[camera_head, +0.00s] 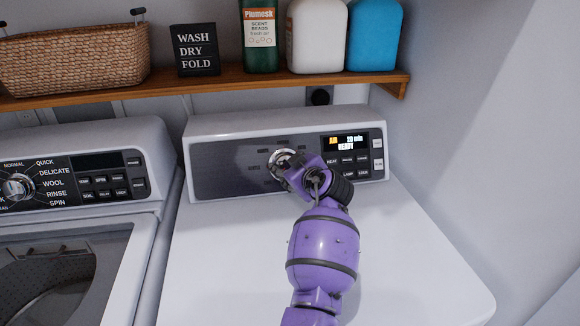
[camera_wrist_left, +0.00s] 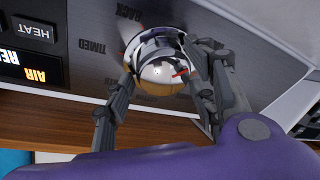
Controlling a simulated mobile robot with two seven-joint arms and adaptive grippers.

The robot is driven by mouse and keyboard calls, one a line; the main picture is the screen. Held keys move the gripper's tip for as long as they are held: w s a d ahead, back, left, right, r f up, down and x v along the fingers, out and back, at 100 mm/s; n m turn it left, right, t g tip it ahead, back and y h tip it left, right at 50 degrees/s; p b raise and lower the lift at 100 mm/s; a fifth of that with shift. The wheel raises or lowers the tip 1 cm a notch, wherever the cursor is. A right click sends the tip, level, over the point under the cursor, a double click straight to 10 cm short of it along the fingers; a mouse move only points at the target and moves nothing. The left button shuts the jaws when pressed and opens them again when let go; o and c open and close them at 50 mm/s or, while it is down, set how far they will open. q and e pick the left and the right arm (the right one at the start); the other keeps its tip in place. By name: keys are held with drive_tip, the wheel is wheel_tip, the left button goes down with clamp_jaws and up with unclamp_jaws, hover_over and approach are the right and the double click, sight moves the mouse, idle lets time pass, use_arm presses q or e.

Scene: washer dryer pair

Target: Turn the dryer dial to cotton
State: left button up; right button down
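The dryer (camera_head: 240,225) is the white machine on the right, with a dark control panel (camera_head: 225,170). Its silver dial (camera_head: 279,157) is partly hidden by my left gripper (camera_head: 288,163). In the left wrist view the shiny dial (camera_wrist_left: 160,60) lies between the two grey fingers of my left gripper (camera_wrist_left: 162,66), one on each side, and both appear to touch its rim. A red mark shows on the dial's face. Labels around it include "TIMED" and "RACK"; I cannot read a cotton label. My right gripper is not in view.
The dryer's lit display (camera_head: 346,143) shows "READY", with buttons below it. The washer (camera_head: 145,240) with its own dial (camera_head: 18,187) stands at left. A wooden shelf (camera_head: 215,87) above holds a basket (camera_head: 75,57), a sign and several bottles. The dryer top is clear.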

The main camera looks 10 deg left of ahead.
use_arm(q)
drive_tip(key=c, duration=0.5)
drive_tip(key=shift+c, duration=0.5)
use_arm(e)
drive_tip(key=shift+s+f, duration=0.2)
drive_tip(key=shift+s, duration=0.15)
use_arm(q)
drive_tip(key=shift+r, duration=0.1)
